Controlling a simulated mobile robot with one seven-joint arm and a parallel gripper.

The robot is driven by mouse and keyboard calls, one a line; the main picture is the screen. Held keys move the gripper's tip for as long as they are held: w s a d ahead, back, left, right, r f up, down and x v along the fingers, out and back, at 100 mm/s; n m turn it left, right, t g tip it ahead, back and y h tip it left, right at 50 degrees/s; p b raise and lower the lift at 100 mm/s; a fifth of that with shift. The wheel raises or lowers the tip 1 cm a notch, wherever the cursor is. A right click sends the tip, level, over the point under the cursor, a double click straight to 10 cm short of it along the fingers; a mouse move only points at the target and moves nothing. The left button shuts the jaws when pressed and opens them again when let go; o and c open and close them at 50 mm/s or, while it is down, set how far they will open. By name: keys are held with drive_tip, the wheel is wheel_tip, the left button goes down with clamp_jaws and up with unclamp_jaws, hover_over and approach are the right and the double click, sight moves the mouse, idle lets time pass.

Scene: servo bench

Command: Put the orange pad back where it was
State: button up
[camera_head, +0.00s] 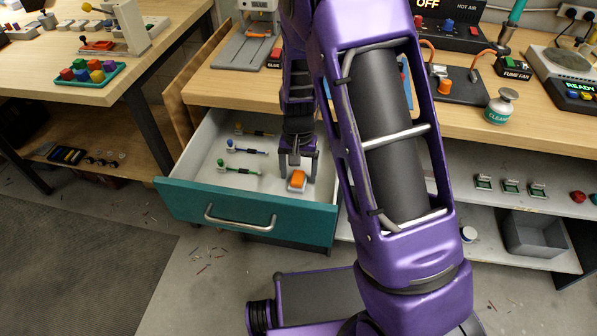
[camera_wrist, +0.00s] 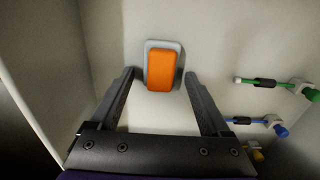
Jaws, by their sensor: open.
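The orange pad (camera_head: 298,180) lies in the open teal drawer (camera_head: 187,198), toward the right side of its floor. In the wrist view the orange pad (camera_wrist: 161,70) sits on a small grey base (camera_wrist: 149,45). My gripper (camera_head: 296,170) is inside the drawer just behind the pad. In the wrist view my gripper (camera_wrist: 160,77) is open, with one finger on each side of the pad and a gap on both sides. The fingers hold nothing.
Tools with green (camera_head: 222,167), blue and yellow ends lie in the drawer left of the pad. The drawer walls stand close to my gripper. Shelves at right hold a grey bin (camera_head: 534,236).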

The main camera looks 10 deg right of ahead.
sight(298, 173)
wheel_tip(298, 173, up, 12)
drive_tip(key=p, duration=0.2)
idle(0.5)
